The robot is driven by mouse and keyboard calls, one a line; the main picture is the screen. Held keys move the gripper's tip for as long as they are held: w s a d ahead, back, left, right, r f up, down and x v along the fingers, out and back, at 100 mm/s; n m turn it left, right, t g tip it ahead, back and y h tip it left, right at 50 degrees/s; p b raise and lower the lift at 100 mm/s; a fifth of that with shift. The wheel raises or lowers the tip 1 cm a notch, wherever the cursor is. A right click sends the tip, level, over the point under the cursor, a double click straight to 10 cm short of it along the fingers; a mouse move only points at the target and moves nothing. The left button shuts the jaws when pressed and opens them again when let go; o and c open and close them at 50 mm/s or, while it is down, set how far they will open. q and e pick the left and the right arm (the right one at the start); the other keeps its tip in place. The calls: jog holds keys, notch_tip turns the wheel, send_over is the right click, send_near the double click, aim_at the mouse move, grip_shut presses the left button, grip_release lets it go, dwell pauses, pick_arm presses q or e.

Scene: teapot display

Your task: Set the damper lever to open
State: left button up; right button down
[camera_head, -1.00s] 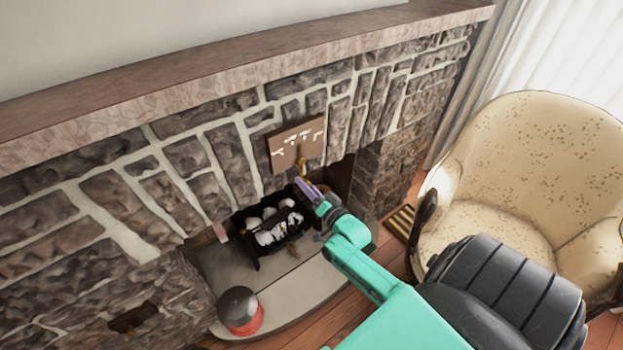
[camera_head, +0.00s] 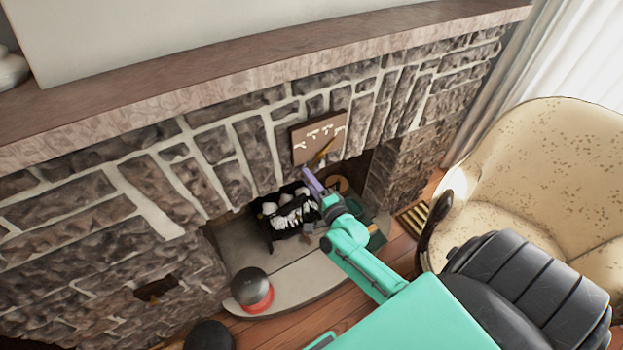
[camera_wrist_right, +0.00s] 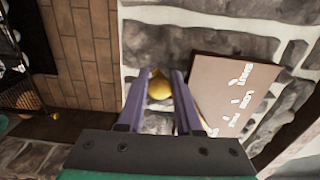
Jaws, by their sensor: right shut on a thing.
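The damper lever (camera_head: 325,151) is a small brass-coloured piece at the lower edge of a brown label plate (camera_head: 304,148) on the stone fireplace front. In the head view it slants, lower end to the left. My right gripper (camera_head: 308,173) reaches up to it from below. In the right wrist view, the lever's rounded yellow end (camera_wrist_right: 159,88) sits between the purple fingers, which are shut on it. The plate (camera_wrist_right: 222,82) is beside the fingers there, with white words upside down, including SHUT and LOW. The lever's pivot is hard to make out. My left gripper is not in view.
Below is the firebox with a black grate (camera_head: 290,215) holding pale logs. A dark, red-based round object (camera_head: 252,288) stands on the hearth (camera_head: 300,285). A cream armchair (camera_head: 545,165) is at right. The mantel shelf (camera_head: 250,80) runs above.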

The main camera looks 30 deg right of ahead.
jog(key=shift+w+d+r, duration=0.1)
jog(key=shift+r, duration=0.25)
jog(key=c, duration=0.6)
grip_release()
jog(key=shift+f, duration=0.15)
jog(key=shift+s, duration=0.2)
jog(key=s, duration=1.4)
jog(key=shift+s+b, duration=0.15)
jog(key=shift+b, duration=0.3)
